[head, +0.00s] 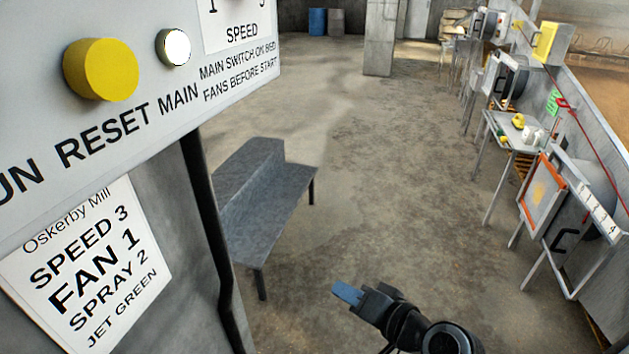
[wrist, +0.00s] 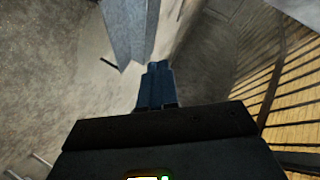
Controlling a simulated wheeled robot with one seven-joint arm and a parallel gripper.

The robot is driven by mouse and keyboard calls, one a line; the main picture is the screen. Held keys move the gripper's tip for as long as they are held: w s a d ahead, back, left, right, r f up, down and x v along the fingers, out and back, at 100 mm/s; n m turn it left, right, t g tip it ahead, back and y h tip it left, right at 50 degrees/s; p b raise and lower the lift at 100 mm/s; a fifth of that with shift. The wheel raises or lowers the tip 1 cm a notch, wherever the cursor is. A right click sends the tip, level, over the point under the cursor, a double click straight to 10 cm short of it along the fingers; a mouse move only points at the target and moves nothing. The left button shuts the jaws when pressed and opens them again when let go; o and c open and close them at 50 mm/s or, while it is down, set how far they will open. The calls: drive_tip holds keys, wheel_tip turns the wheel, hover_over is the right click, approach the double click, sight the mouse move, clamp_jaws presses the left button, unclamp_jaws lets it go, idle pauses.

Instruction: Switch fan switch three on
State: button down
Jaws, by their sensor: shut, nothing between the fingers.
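No switch marked as fan switch three can be made out in either view. A grey control panel (head: 30,90) fills the upper left of the head view, with a yellow button (head: 101,69) above "RESET" and a white round button or lamp (head: 173,47) above "MAIN". My gripper (head: 347,292) is low in the middle of the head view, over the floor, with its blue fingers together and empty. It is well apart from the panel. In the wrist view the shut fingers (wrist: 157,68) point over bare floor towards a grey bench.
A sign (head: 90,265) below the panel reads "SPEED 3, FAN 1, SPRAY 2". A grey bench (head: 262,195) stands on the floor ahead. Machines and tables line the right wall, including an orange-edged frame (head: 528,205) and a numbered strip (head: 598,213). The middle floor is clear.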

drive_tip(key=w+a+r+n+g+y+p, duration=0.15)
drive_tip(key=w+r, duration=0.35)
drive_tip(key=r, duration=0.5)
drive_tip(key=w+r+n+g+y+p, duration=0.1)
drive_tip(key=w+r+n+g+y, duration=0.3)
drive_tip(key=r, duration=0.7)
drive_tip(key=w+a+r+n+g+p, duration=0.1)
drive_tip(key=w+r+g, duration=0.1)
drive_tip(key=w+r, duration=0.6)
drive_tip(key=s+d+r+n+g+p, duration=0.1)
drive_tip(key=s+d+r+n+g, duration=0.1)
drive_tip(key=r, duration=1.1)
drive_tip(key=s+d+r+n+g+h, duration=0.1)
drive_tip(key=s+r, duration=0.3)
drive_tip(key=r, duration=0.9)
drive_tip(key=s+d+r+n+g+h+p, duration=0.1)
drive_tip(key=s+d+r+n+g, duration=0.2)
drive_tip(key=r, duration=1)
drive_tip(key=shift+r+n+g+p, duration=0.2)
drive_tip(key=shift+n+g+p, duration=0.1)
drive_tip(key=shift+n+g, duration=0.25)
